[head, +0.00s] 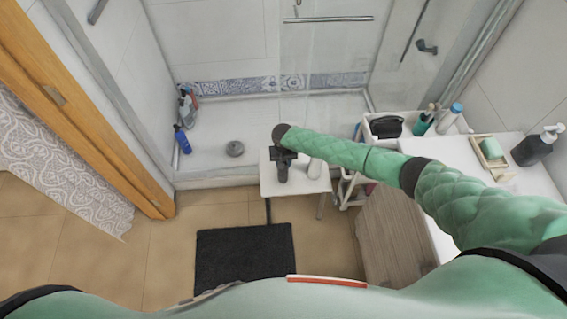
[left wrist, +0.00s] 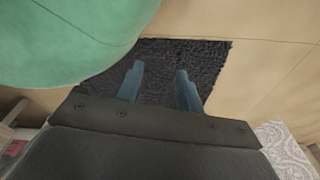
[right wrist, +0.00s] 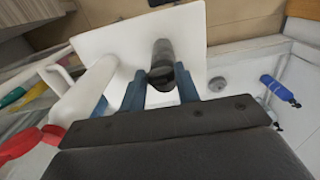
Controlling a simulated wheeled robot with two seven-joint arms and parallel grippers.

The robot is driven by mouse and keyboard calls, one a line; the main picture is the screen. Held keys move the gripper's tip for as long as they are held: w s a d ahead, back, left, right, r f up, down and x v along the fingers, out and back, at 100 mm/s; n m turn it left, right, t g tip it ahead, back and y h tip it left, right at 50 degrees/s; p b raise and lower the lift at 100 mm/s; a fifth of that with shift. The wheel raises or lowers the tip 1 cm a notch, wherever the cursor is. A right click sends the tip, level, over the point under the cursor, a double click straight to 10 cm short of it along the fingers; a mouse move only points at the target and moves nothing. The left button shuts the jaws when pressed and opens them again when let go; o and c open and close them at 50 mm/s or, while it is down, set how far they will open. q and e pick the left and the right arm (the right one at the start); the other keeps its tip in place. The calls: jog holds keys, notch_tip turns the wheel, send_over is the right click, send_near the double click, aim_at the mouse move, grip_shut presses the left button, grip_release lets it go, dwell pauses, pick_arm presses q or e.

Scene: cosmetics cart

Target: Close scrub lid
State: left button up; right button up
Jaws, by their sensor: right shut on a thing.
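A white stool (head: 308,186) stands in front of the shower tray. My right gripper (head: 283,158) is over its left part. In the right wrist view, my right gripper (right wrist: 160,88) is shut on a dark cylindrical container (right wrist: 162,55), which I take to be the scrub. It appears upright on the stool top, which also shows there (right wrist: 110,38). I cannot make out its lid. A white bottle (head: 314,168) stands on the stool to the right, and shows in the right wrist view (right wrist: 85,90). My left gripper (left wrist: 160,82) is open and empty, above a dark floor mat (left wrist: 188,62).
A cart (head: 352,185) stands right of the stool. A white counter (head: 535,208) holds a dark pump bottle (head: 536,148) and a green soap (head: 491,148). A blue bottle (head: 182,140) and a round grey thing (head: 235,148) are in the shower tray. The mat (head: 243,262) lies in front.

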pick_arm(q)
jog(key=shift+w+a, duration=0.15)
jog(key=shift+a, duration=0.1)
pick_arm(e)
jog(key=shift+w, duration=0.1)
pick_arm(q)
jog(key=shift+w+f, duration=0.1)
pick_arm(e)
jog(key=shift+g, duration=0.4)
jog(key=shift+w+b, duration=0.1)
jog(key=shift+b, duration=0.25)
jog(key=g+b, duration=0.1)
jog(key=w+g+b, duration=0.1)
jog(key=g+b, duration=0.1)
jog(key=shift+w+f+g, duration=0.1)
jog(key=shift+w+g, duration=0.05)
jog(key=shift+g, duration=0.15)
jog(key=shift+w+g+b, duration=0.4)
jog(key=shift+g+b, duration=0.7)
jog(key=shift+b, duration=0.1)
pick_arm(q)
jog(key=w+d+r, duration=0.4)
jog(key=w+r, duration=0.3)
jog(key=w, duration=0.3)
jog(key=shift+w+d+r, duration=0.15)
jog(key=shift+d+r, duration=0.15)
jog(key=shift+d, duration=0.05)
pick_arm(e)
jog(key=shift+g, duration=0.3)
